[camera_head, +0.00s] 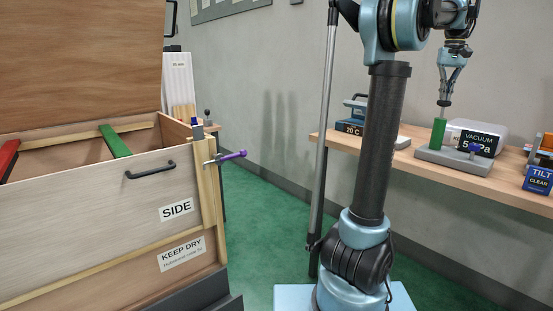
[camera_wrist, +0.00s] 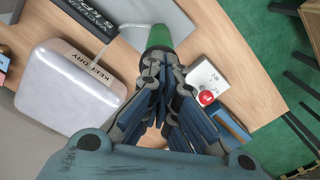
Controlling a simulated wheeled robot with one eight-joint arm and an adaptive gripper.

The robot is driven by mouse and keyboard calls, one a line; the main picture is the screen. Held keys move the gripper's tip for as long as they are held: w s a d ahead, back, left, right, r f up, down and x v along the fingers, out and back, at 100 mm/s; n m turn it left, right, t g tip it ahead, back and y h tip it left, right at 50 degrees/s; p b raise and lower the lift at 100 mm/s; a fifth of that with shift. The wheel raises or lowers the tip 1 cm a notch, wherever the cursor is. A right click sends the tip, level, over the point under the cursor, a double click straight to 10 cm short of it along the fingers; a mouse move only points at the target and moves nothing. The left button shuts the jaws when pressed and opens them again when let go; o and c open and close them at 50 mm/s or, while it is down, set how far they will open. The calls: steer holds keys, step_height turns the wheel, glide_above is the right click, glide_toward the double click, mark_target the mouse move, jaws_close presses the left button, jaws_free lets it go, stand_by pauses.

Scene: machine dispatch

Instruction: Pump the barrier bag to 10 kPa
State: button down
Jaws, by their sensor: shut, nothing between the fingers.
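The pump's green upright handle (camera_head: 438,133) stands on a grey base (camera_head: 432,155) on the wooden bench. A dark panel (camera_head: 486,138) beside it reads "VACUUM" and a partly hidden value that looks like 5 kPa. A purple knob (camera_head: 474,148) covers part of it. My gripper (camera_head: 444,102) is shut and empty, pointing down just above the handle; I cannot tell whether it touches. In the wrist view the green handle (camera_wrist: 160,36) is just beyond my fingertips (camera_wrist: 164,62). A pale, puffy bag-like object (camera_wrist: 70,90) labelled "KEEP DRY" lies left of it.
A white box with a red button (camera_wrist: 207,97) sits right of my fingers in the wrist view. A blue "TILT CLEAR" block (camera_head: 538,180) stands at the bench's right. An open wooden crate (camera_head: 90,215) with a purple-handled clamp (camera_head: 230,156) stands left. Green floor lies between.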

steer(key=shift+r, duration=3.5)
